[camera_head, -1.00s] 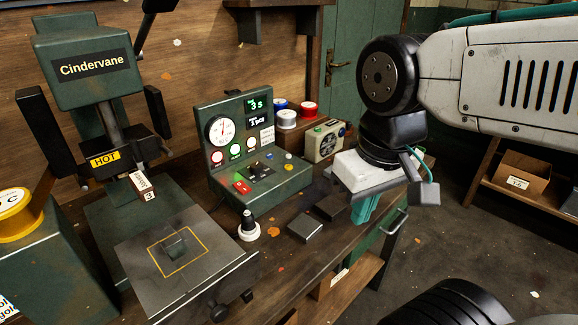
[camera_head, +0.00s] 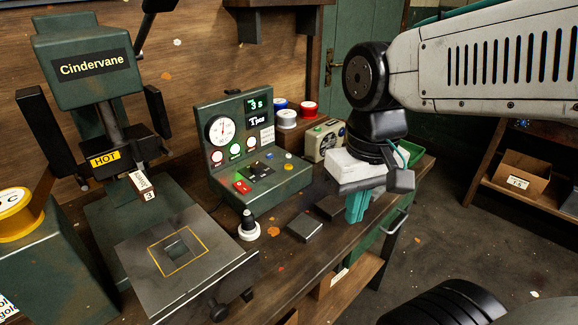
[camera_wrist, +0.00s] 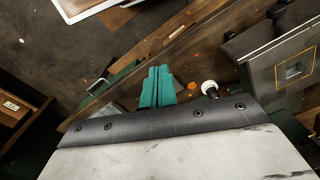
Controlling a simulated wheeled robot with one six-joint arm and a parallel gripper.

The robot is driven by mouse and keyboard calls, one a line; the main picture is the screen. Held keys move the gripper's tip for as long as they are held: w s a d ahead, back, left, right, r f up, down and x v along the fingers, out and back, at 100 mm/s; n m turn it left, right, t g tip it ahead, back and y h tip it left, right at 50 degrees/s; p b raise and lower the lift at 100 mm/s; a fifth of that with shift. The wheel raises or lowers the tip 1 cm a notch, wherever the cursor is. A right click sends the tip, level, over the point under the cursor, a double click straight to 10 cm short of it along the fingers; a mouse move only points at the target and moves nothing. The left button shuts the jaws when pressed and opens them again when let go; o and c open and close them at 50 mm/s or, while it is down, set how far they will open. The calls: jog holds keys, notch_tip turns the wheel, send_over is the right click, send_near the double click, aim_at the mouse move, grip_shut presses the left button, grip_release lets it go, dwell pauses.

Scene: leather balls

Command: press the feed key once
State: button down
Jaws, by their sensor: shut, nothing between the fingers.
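A green control box (camera_head: 285,185) stands on the bench against the wall. Its sloped top carries a red rocker (camera_head: 242,187), a black pad (camera_head: 262,170), a blue button (camera_head: 269,156) and a yellow button (camera_head: 288,167). The key labels are too small to read, so I cannot tell which is the feed key. A round gauge (camera_head: 220,130) and small displays are on its upright panel. My gripper (camera_head: 356,208) is shut and empty, teal fingers pointing down, right of the box and apart from it. The fingers also show in the wrist view (camera_wrist: 158,86).
The Cindervane press (camera_head: 85,65), marked HOT, stands at left with a plate (camera_head: 215,265) before it. A black-handled white-based object (camera_head: 248,227), dark blocks (camera_head: 304,227), spools (camera_head: 287,118) and a radio-like box (camera_head: 325,140) are around the control box.

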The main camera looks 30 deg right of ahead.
jog(key=w+a+f+m+y, duration=0.2)
jog(key=w+y, duration=0.1)
jog(key=w, duration=0.8)
jog(key=m+t, duration=0.1)
jog(key=t, duration=0.7)
send_over(291, 167)
jog(key=shift+r, duration=0.2)
jog(key=shift+s+f, duration=0.1)
jog(key=shift+f, duration=4.35)
jog(key=shift+f, duration=0.1)
jog(key=shift+f, duration=0.3)
